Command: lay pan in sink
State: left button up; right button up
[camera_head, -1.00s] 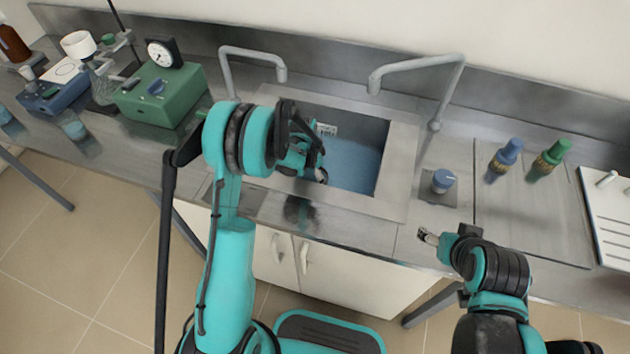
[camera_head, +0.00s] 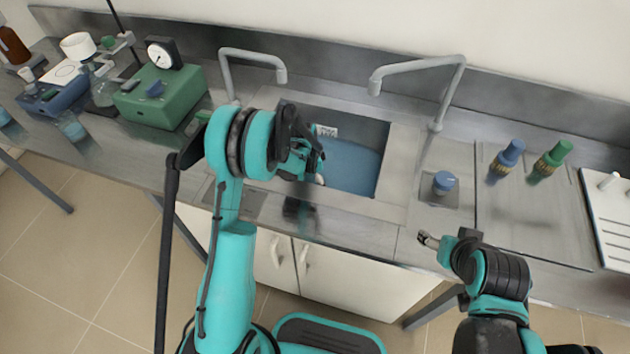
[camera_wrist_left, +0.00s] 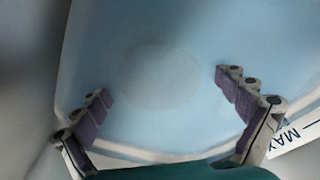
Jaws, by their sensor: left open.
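The sink (camera_head: 397,175) is a steel basin whose bottom looks blue in the head view. A white label (camera_head: 327,131) is on its back wall. In the left wrist view a light blue surface (camera_wrist_left: 165,35) with a pale rim fills the middle, and a faint round disc (camera_wrist_left: 162,75) shows on it. I cannot tell whether the disc is the pan or a drain. My left gripper (camera_wrist_left: 165,90) is open over this surface, with nothing seen between its fingers. In the head view it is mostly hidden by its own arm. My right gripper (camera_head: 428,239) is at the counter's front edge; its jaw state is unclear.
Two grey taps (camera_head: 250,55) and (camera_head: 415,62) stand behind the sink. A blue-capped jar (camera_head: 444,183) and blue and green bottles (camera_head: 505,160) are to the right. A green box with a dial (camera_head: 158,97) is at left. Counter front right is clear.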

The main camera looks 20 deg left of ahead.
pick_arm(q)
jog(key=s+r+n+t+p, duration=0.1)
jog(key=s+r, duration=0.3)
jog(key=r, duration=0.5)
jog(key=s+r+n+t+p, duration=0.1)
jog(key=s+r+n+p, duration=0.15)
jog(key=r, duration=0.55)
jog(key=s+r+n+t+p, duration=0.1)
jog(key=s+r, duration=0.3)
jog(key=r, duration=0.5)
jog(key=s+r+n+t, duration=0.1)
jog(key=s+r+n, duration=0.1)
jog(key=s, duration=0.5)
jog(key=s+r+n+t+y, duration=0.1)
jog(key=s+n+t, duration=0.1)
jog(key=s, duration=0.5)
jog(key=shift+s+a+r+n, duration=0.15)
jog(key=shift+s+r+n, duration=0.05)
jog(key=shift+r+n, duration=0.2)
